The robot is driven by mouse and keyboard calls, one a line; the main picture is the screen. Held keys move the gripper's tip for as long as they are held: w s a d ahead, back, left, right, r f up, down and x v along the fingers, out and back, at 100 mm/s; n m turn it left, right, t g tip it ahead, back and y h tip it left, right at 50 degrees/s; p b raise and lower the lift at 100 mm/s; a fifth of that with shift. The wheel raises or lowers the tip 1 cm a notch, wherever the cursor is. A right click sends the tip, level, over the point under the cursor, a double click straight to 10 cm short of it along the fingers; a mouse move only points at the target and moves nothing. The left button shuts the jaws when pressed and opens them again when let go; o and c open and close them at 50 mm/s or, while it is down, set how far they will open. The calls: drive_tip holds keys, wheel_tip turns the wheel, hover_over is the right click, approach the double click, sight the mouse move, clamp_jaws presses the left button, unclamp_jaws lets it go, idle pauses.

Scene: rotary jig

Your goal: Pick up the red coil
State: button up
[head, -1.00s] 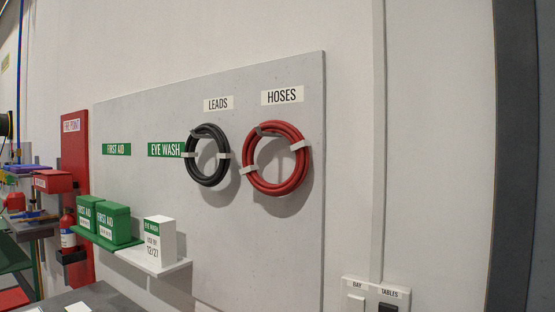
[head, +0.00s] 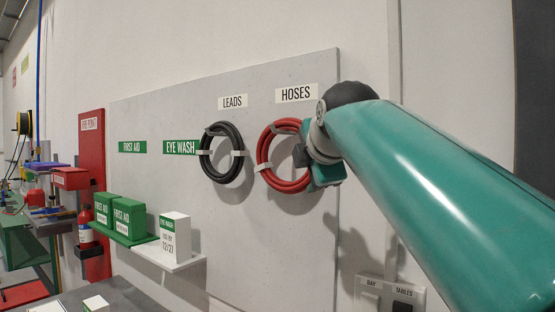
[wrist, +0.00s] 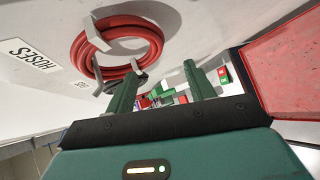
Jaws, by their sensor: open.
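The red coil (head: 268,158) hangs on the grey wall board under the HOSES label, bound with pale bands. In the head view my gripper (head: 302,156) and teal arm cover its right side. In the wrist view the red coil (wrist: 92,46) is at the upper left, beyond the fingers and to their left. My gripper (wrist: 160,84) is open, with two green fingers apart and nothing visible between them. Whether a finger touches the coil is hard to tell.
A black coil (head: 204,166) hangs just left under the LEADS label. A white eye wash box (head: 175,238) and green first aid boxes (head: 128,217) stand on shelves lower left. A switch plate (head: 388,294) is at the lower right. Board below the coils is clear.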

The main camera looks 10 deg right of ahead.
sight(297, 183)
drive_tip(key=x, duration=1.3)
drive_tip(key=shift+w+r, duration=0.15)
drive_tip(key=shift+w, duration=0.3)
drive_tip(key=shift+c, duration=0.2)
clamp_jaws()
drive_tip(key=shift+r, duration=0.1)
